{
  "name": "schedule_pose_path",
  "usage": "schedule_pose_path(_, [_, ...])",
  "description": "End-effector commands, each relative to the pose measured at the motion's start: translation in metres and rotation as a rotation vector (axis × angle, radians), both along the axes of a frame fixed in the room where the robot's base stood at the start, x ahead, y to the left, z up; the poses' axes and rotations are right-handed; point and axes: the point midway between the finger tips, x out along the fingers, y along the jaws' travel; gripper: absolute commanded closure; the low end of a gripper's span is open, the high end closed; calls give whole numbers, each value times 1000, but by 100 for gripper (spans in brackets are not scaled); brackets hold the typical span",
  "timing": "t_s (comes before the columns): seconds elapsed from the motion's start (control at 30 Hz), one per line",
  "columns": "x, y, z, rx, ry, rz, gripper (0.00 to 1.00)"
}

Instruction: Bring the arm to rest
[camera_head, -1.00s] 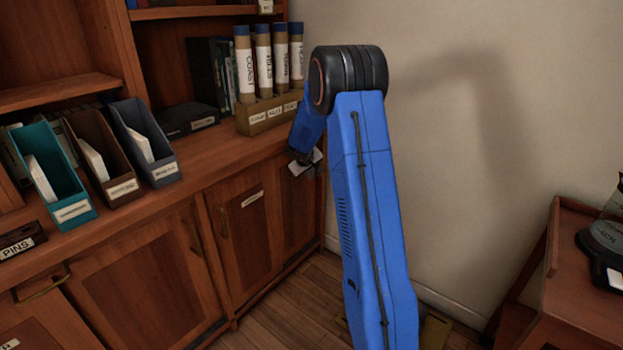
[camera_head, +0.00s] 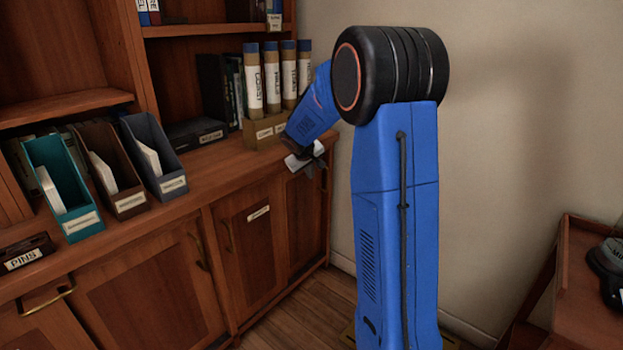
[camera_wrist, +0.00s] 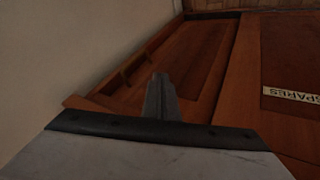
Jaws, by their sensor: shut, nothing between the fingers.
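My blue arm (camera_head: 397,190) stands upright in the right half of the head view, with its big black joint at the top. The forearm (camera_head: 316,105) slopes down and left behind that joint. My gripper (camera_head: 312,168) is small at its end, partly hidden, by the front edge of the wooden counter near the holder of tubes. In the wrist view the fingers of my gripper (camera_wrist: 160,95) are together with nothing between them. Behind them are the cabinet's wooden door panels (camera_wrist: 190,65) and a SPARES label (camera_wrist: 292,93).
A wooden holder (camera_head: 262,131) with several labelled tubes stands on the counter (camera_head: 200,185) left of my gripper. Teal (camera_head: 68,205), brown (camera_head: 120,195) and grey (camera_head: 160,170) file boxes stand further left. A wooden side table (camera_head: 580,290) is at right. Bare wall lies behind my arm.

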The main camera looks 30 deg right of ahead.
Motion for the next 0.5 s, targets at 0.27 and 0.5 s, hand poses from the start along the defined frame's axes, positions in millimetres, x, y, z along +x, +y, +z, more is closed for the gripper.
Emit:
schedule_pose_path(0.27, [-3,3,6,0,0,0,100])
schedule_pose_path(0.5, [-28,20,24,16,-4,-8,100])
